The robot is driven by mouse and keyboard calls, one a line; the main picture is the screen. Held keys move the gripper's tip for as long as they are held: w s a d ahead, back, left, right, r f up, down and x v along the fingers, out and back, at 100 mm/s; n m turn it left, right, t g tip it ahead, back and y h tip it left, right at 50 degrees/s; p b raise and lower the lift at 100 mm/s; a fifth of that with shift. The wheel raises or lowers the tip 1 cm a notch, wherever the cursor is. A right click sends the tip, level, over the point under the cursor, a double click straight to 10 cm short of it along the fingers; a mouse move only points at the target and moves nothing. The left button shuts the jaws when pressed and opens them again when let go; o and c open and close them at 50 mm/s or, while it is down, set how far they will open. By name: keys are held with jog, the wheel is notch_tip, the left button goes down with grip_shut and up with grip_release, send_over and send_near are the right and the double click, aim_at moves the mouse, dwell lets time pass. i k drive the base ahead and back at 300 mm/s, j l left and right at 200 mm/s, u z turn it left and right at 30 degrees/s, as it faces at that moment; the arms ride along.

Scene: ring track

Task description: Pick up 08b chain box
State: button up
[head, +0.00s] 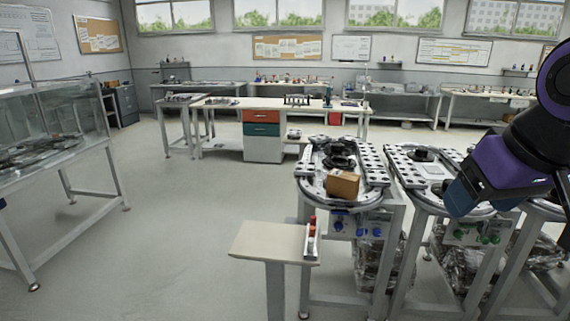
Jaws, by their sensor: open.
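A small brown cardboard box (342,184) sits on the near end of the left ring track (313,187), in the head view right of centre. It is the only such box I can make out, but any label on it is too small to read. Its top and near side show, and nothing covers it. My arm (510,155), purple and black, reaches in from the right edge over the right-hand tracks, well apart from the box.
Dark round parts (338,153) lie on the track behind the box. A second ring track (425,190) stands close on the right. A small cream table (270,240) with a red-topped item stands in front. A glass-sided bench (50,135) is at left. Open floor lies between.

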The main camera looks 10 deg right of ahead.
aim_at(344, 184)
jog(key=i+l, duration=1.4)
